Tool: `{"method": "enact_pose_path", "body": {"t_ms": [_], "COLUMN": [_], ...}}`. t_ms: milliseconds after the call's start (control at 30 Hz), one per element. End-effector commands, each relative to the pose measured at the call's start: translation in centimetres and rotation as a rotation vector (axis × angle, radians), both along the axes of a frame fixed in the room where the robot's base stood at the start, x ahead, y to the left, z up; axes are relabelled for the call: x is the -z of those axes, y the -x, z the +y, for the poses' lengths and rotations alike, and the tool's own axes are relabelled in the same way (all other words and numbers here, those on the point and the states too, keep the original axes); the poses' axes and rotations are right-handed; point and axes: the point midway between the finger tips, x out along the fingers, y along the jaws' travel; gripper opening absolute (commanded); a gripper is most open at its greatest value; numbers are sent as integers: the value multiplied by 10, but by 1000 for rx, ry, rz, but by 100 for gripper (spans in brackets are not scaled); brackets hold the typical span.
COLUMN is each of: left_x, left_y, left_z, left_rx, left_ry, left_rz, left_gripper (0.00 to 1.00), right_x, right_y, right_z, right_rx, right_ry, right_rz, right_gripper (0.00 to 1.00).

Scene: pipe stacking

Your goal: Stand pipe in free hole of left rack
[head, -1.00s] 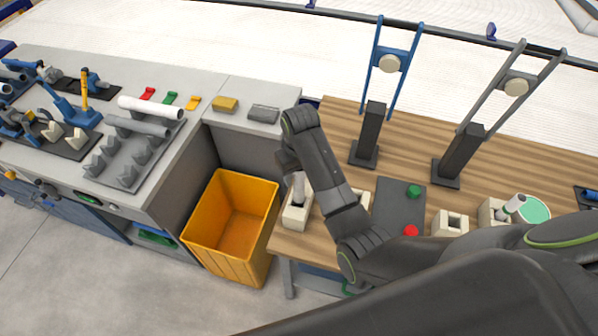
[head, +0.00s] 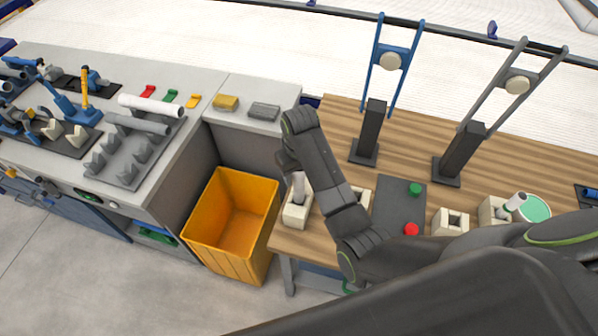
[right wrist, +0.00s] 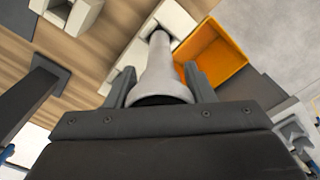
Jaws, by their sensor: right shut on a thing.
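My right gripper (right wrist: 162,90) is shut on a light grey pipe (right wrist: 160,68). In the head view, the pipe (head: 298,185) stands roughly upright over the front-left block of the cream left rack (head: 295,216). Its lower end is at that block's hole; I cannot tell how far it is inside. My arm hides the gripper's fingers and part of the rack in the head view. The rack also shows in the right wrist view (right wrist: 176,18), beyond the pipe's far end. My left gripper is not in view.
An orange bin (head: 236,222) stands left of the wooden table. Another cream rack (head: 450,224) holds a white pipe (head: 515,202) on the right. A dark panel (head: 393,201) with green and red buttons lies between. Two black posts (head: 371,130) stand behind.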

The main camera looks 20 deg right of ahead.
Motion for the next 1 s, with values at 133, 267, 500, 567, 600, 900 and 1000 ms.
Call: {"method": "enact_pose_path", "body": {"t_ms": [133,267,500,567,600,900,1000], "left_x": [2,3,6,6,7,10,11], "left_y": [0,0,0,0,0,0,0], "left_z": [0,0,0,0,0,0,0], "left_rx": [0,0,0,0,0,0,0], "left_ry": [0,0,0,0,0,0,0], "left_rz": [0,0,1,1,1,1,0], "left_gripper": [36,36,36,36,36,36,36], "right_x": [5,9,17,19,20,29,32], "right_y": [0,0,0,0,0,0,0], "right_z": [0,0,0,0,0,0,0], "right_rx": [0,0,0,0,0,0,0], "right_ry": [0,0,0,0,0,0,0], "right_rz": [0,1,1,1,1,1,1], "right_gripper": [22,22,22,22,22,22,22]}}
